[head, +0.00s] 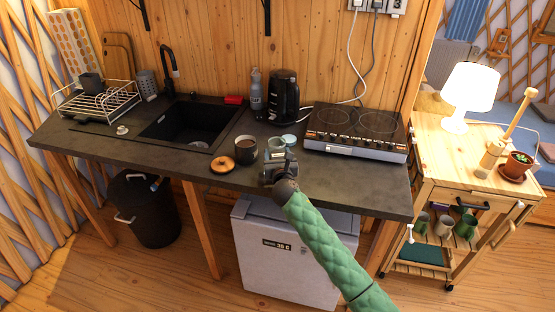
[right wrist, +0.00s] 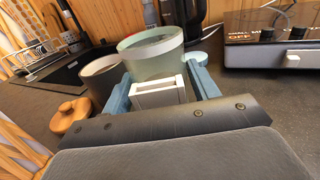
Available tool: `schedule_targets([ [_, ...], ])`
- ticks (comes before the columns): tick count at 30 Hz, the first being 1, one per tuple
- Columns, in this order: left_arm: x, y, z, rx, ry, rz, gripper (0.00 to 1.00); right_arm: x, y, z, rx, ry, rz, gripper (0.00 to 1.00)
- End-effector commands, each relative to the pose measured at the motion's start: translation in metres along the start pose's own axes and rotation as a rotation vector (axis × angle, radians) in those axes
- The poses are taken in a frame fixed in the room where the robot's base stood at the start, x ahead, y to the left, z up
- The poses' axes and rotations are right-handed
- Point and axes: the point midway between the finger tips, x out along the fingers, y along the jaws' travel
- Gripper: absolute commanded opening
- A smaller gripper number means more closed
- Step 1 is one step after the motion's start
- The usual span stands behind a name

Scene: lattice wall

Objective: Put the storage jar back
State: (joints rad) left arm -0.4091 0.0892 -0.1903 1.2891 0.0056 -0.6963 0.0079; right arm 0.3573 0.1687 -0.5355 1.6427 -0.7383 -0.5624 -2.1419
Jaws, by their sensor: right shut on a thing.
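The storage jar, a pale green, glassy round vessel (head: 275,146), stands at the counter's front edge area in the head view. It also shows in the right wrist view (right wrist: 152,52), between my blue fingers. My right gripper (head: 279,168) reaches it from the front and is shut on it; in the right wrist view the fingers (right wrist: 160,88) flank its near side. The jar looks upright. Whether its base touches the counter is hidden by the gripper. My left gripper is not in view.
A dark mug (head: 246,150) stands close left of the jar, with a round tan-brown piece (head: 222,164) farther left. A small pale blue dish (head: 290,140) is just behind right. The hob (head: 355,146) is right, the kettle (head: 283,95) behind, the sink (head: 190,125) left.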

Motion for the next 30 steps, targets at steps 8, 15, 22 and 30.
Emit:
schedule_targets([
  [8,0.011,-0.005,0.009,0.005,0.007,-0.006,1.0,0.0,0.0,-0.025,0.0,0.0,0.001,0.34],
  [15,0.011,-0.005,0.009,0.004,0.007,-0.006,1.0,0.0,0.0,-0.025,0.0,-0.001,0.001,0.34],
  [22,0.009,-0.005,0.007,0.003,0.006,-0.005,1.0,0.0,0.0,-0.028,0.0,0.0,0.001,0.81],
  [30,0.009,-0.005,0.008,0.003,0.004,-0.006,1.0,0.0,0.0,-0.028,0.0,0.0,0.001,0.82],
])
